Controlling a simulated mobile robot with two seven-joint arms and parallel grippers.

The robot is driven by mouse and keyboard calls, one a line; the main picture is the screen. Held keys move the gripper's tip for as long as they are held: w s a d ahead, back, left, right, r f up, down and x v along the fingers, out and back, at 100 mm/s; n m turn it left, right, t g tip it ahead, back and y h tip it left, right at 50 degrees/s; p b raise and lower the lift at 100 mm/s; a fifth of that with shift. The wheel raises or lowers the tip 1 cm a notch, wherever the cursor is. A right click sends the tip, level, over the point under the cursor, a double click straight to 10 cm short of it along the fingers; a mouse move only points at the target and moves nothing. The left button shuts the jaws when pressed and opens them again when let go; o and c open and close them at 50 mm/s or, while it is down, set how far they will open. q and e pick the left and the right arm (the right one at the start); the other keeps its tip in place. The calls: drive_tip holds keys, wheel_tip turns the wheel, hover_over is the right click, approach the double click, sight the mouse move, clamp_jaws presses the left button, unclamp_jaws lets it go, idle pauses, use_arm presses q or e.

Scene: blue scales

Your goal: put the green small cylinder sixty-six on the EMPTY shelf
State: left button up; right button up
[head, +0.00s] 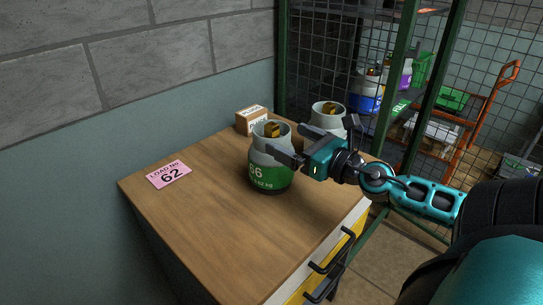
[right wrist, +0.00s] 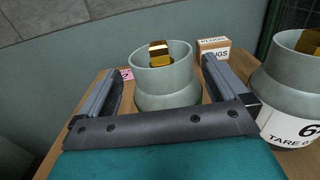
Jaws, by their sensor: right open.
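The green small cylinder sixty-six (head: 270,175) stands upright on the wooden table top, grey with a green band showing "66". Its neck and brass valve also show in the right wrist view (right wrist: 166,90). My right gripper (head: 284,137) is open at its collar, fingers pointing left. In the right wrist view the two fingers (right wrist: 163,66) lie on either side of the collar, with no clear grip on it. The green rack (head: 399,85) stands behind on the right; a green shelf sign (head: 400,107) is only partly readable. My left gripper is not in view.
Another grey cylinder (head: 328,112) stands close behind the right gripper, with a white label in the right wrist view (right wrist: 290,120). Blue (head: 367,103) and purple (head: 406,79) cylinders stand at the rack.

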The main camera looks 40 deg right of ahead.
sight(276, 132)
drive_tip(key=shift+w+a, duration=0.1)
drive_tip(key=shift+w, duration=0.85)
drive_tip(key=w, duration=0.2)
drive_tip(key=shift+w+a+p, duration=0.1)
drive_tip(key=shift+w+p, duration=0.25)
drive_tip(key=shift+w, duration=0.05)
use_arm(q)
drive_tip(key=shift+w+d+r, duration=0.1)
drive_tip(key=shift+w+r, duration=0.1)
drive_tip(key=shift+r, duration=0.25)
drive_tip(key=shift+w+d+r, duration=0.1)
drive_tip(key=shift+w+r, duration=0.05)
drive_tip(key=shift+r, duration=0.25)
use_arm(e)
drive_tip(key=shift+w+a+f, duration=0.1)
drive_tip(key=shift+w+f, duration=0.05)
drive_tip(key=shift+w, duration=0.7)
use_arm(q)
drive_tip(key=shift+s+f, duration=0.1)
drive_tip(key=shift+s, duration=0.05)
use_arm(e)
drive_tip(key=c, duration=1.7)
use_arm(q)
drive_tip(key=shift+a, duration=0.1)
use_arm(e)
drive_tip(key=shift+r, duration=0.2)
